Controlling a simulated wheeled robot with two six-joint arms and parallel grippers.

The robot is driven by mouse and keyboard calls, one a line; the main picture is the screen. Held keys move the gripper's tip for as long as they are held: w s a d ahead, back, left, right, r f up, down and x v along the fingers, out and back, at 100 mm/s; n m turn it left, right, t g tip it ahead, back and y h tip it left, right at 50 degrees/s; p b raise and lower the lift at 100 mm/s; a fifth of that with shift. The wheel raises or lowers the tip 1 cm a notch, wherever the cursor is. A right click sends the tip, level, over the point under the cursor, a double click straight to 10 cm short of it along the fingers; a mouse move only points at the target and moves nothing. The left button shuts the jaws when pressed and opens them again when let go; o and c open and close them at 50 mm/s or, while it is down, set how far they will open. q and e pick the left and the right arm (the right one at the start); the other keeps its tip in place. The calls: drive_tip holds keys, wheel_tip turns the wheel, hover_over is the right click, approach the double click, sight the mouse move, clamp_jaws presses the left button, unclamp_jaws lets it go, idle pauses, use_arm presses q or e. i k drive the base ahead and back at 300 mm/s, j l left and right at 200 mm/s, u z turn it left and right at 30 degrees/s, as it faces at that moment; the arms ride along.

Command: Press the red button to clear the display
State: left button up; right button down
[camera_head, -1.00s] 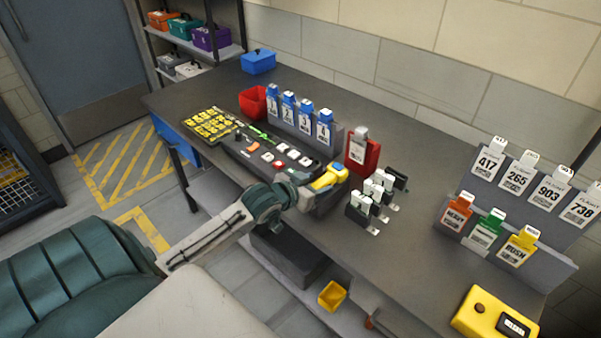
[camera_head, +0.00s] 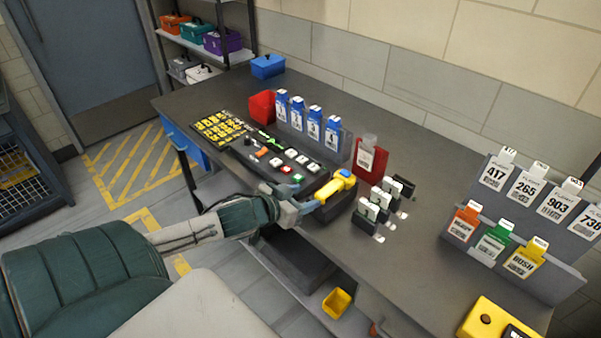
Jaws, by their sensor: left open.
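A small red button (camera_head: 285,170) sits in the front row of the dark sloped console (camera_head: 252,158) on the bench. Other buttons near it are white, with a green one (camera_head: 297,180) to its right. My left gripper (camera_head: 306,193) is open at the console's front right, just right of and below the red button, apart from it in the picture. A yellow handle-like object (camera_head: 337,186) lies just beyond the fingers; whether they touch it I cannot tell. A yellow unit with a dark display (camera_head: 516,332) is cut off at the bottom right. My right gripper is out of view.
Blue tagged holders (camera_head: 314,124) and a red bin (camera_head: 262,107) stand behind the console. A red tag holder (camera_head: 369,160) and black-and-white tag blocks (camera_head: 378,204) stand to its right. A grey tag rack (camera_head: 540,205) is far right.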

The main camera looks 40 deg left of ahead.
sight(287, 170)
drive_tip(key=u, duration=1.45)
